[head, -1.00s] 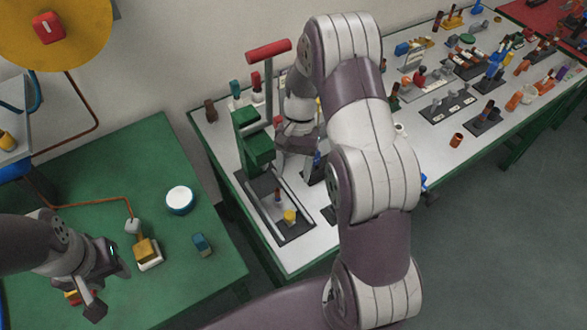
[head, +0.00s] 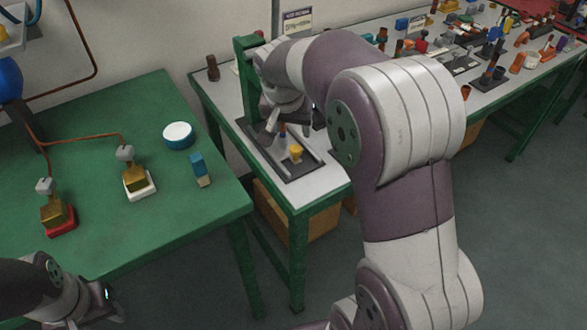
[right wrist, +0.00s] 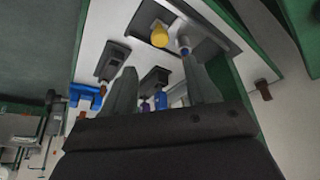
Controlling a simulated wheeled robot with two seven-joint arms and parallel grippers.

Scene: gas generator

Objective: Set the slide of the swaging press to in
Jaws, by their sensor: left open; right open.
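The swaging press (head: 247,86) has a green upright frame at the near left end of the white-topped bench. Its dark base plate with pale rails (head: 262,150) carries a yellow knob-like piece (head: 296,152) and a small blue-tipped post beside it. The right wrist view shows the yellow piece (right wrist: 159,34) and the post (right wrist: 183,45) beyond the fingertips. My right gripper (head: 285,122) is open and empty above the base plate, partly covering the press. I cannot tell which part is the slide or its setting. My left gripper (head: 98,322) is open at the bottom left, partly cut off.
The green table (head: 105,220) at left holds a white round dish (head: 178,136), a blue block (head: 199,168) and two brass blocks with copper pipes. Several tools crowd the bench behind my right arm. A gap separates table and bench. A brown box (head: 270,215) is underneath.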

